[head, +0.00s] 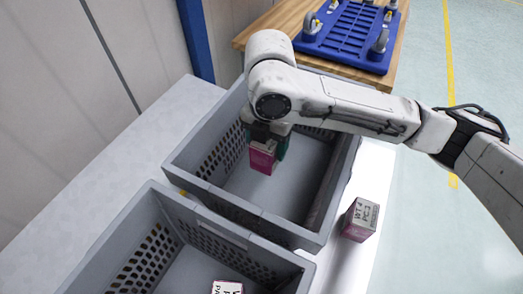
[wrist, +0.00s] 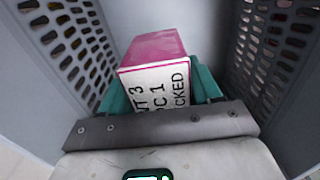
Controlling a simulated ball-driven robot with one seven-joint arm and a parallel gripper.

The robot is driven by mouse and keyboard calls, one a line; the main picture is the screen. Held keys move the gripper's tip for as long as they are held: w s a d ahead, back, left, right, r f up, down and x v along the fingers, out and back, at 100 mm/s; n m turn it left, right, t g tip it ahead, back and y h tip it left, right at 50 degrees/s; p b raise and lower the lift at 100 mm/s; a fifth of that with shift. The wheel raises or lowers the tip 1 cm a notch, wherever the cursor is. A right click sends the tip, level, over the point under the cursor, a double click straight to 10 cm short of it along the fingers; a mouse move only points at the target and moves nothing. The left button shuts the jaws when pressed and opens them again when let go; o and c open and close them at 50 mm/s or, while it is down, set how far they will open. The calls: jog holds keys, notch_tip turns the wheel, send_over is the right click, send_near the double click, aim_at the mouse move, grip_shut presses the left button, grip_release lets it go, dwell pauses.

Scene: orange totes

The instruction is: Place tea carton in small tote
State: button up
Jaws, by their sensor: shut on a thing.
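A magenta carton with a white lettered face (head: 262,158), which I take as the tea carton, is held by my gripper (head: 266,146) inside the far grey tote (head: 228,203). In the wrist view, the carton (wrist: 152,48) stands between the teal fingers of my gripper (wrist: 160,88), which are shut on its sides. Its printed white face is toward the wrist camera. The tote's perforated walls rise on both sides of it. I cannot tell whether the carton touches the tote floor.
A second grey tote (head: 150,190) stands nearer, with another carton (head: 227,287) in it. A similar carton (head: 360,220) stands right of the far tote. A blue wheeled dolly (head: 350,35) lies on a wooden table (head: 258,35) behind. The far tote's floor looks otherwise clear.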

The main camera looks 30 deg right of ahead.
jog(key=w+f, duration=0.2)
jog(key=f, duration=0.1)
jog(key=w+f, duration=0.1)
jog(key=shift+w+d+f, duration=0.2)
jog(key=shift+w+f, duration=0.15)
jog(key=shift+f, duration=0.05)
jog(key=shift+w+f+p, duration=0.15)
jog(key=shift+f+p, duration=0.45)
jog(key=shift+f, duration=1.15)
jog(key=shift+f, duration=0.15)
jog(key=o, duration=1.2)
notch_tip(320, 180, up, 12)
jog(key=shift+r+b, duration=0.2)
jog(key=shift+b, duration=0.45)
